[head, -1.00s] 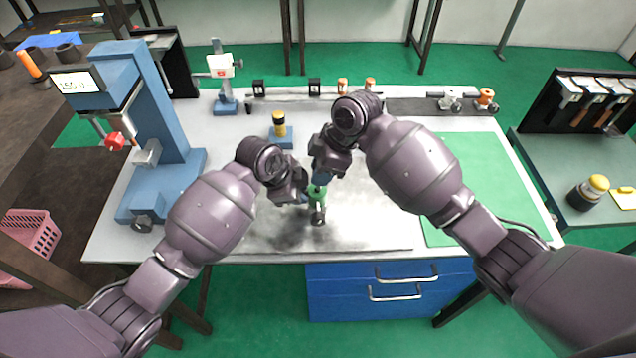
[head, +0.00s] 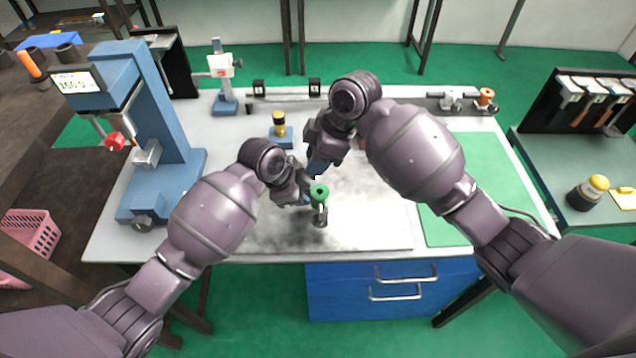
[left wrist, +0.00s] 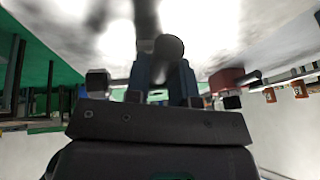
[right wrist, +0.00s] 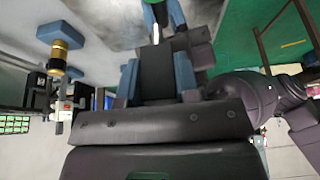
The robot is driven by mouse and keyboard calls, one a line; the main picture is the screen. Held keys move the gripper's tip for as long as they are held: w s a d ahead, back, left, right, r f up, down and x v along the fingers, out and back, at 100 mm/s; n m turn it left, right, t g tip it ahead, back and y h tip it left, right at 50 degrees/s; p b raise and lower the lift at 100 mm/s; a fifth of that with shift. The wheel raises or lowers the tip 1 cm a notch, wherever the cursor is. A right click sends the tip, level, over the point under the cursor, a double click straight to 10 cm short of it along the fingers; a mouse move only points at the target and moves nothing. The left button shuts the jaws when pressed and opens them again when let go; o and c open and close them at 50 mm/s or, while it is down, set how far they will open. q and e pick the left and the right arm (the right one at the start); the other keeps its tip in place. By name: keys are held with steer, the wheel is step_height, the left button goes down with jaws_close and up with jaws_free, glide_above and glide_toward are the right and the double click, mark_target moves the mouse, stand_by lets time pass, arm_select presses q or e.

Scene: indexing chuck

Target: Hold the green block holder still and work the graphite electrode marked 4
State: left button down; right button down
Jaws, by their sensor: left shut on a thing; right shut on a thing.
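The green block holder (head: 319,190) stands upright on the grey plate in the middle of the bench, with a dark round opening in its top. My left gripper (head: 304,193) is shut on it from the left. In the left wrist view the blue fingers (left wrist: 165,85) close around it, and a dark round end shows beyond them. My right gripper (head: 316,168) is above and behind the holder, apart from it. In the right wrist view its blue fingers are shut on a dark block, which I take for the graphite electrode (right wrist: 156,75).
A blue press (head: 140,120) with a display stands at the left. A yellow-topped piece on a blue base (head: 280,140) stands behind my grippers. A green mat (head: 465,215) lies at the right. The grey plate (head: 375,225) is clear to the right of the holder.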

steer(key=shift+r, duration=0.45)
steer(key=shift+d, duration=0.1)
arm_select(q)
steer(key=c, duration=0.9)
jaws_free()
steer(key=shift+w+a+r, duration=0.1)
arm_select(e)
steer(key=shift+d+f, duration=0.1)
arm_select(q)
steer(key=v, duration=1.2)
